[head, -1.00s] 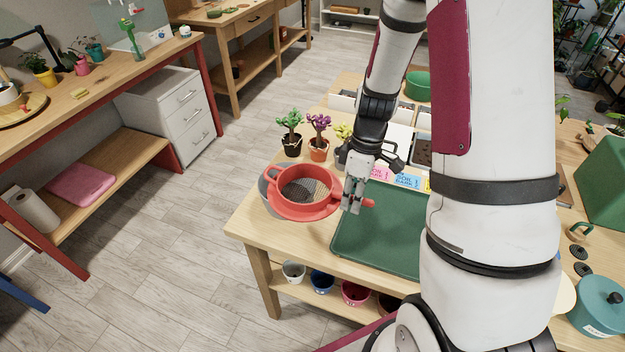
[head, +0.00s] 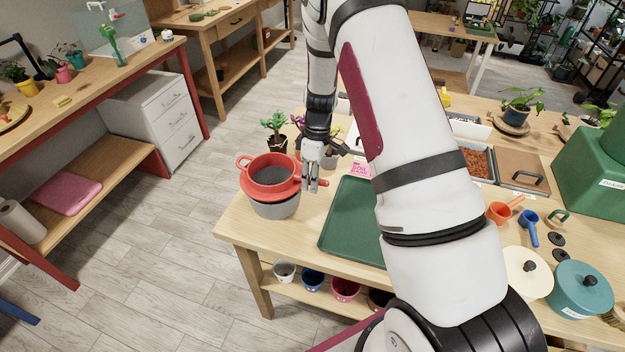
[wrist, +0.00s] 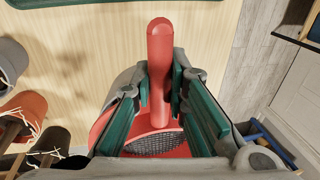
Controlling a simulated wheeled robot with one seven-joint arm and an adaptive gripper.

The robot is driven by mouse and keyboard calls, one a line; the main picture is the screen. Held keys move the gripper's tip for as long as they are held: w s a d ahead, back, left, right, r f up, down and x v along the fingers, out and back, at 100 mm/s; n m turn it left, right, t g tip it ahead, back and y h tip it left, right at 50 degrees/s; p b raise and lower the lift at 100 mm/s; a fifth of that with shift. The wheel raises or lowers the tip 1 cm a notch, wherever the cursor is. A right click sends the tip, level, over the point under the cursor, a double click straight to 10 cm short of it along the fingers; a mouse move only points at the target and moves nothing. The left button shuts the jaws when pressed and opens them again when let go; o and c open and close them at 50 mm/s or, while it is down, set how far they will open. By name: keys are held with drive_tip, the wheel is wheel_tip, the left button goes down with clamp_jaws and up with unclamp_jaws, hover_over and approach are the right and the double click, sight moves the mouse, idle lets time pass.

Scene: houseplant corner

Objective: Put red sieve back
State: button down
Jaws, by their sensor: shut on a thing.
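The red sieve (head: 268,180) is at the left end of the table, with its dark mesh facing up and its rim about level. A grey round pot (head: 276,209) stands directly below it. I cannot tell whether the sieve rests on the pot or hangs just above it. My gripper (head: 312,184) is shut on the sieve's handle, at the sieve's right side. In the wrist view the red handle (wrist: 160,50) lies between the green-padded fingers, and part of the mesh (wrist: 155,146) shows below; the fingers hide some of the rim.
A green tray (head: 345,225) lies right of the sieve, partly hidden by my arm. Small potted plants (head: 276,130) stand behind the sieve. An orange scoop (head: 503,210) and lidded pots (head: 582,287) are at the right. Coloured pots (head: 312,279) fill the lower shelf.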

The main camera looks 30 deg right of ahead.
drive_tip(key=shift+f, duration=0.65)
drive_tip(key=c, duration=1.6)
unclamp_jaws()
drive_tip(key=shift+r, duration=0.15)
